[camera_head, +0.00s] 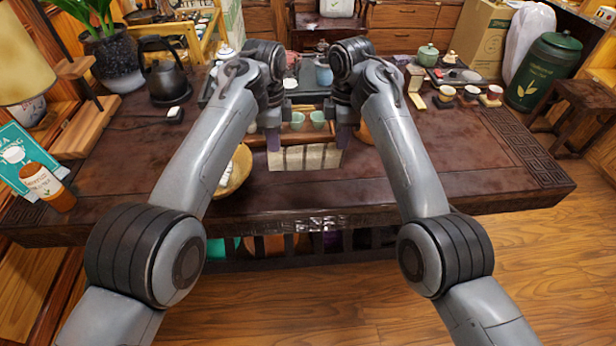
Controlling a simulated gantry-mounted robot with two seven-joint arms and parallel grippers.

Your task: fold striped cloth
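The striped cloth (305,158) is a pale beige piece with faint darker stripes. It lies flat at the middle of the dark wooden table, close to its front part. My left gripper (272,138) is at the cloth's far left corner and points down. My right gripper (344,136) is at its far right corner, also pointing down. I cannot tell whether either gripper touches the cloth or whether its fingers are open. My wrists and forearms hide part of the table on both sides.
Green cups (317,118) stand just behind the cloth. A woven round tray (236,172) is partly hidden by my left forearm. A black kettle (167,80) and an orange bottle (48,187) are at left. Small cups (471,93) stand at right. The table's front right is clear.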

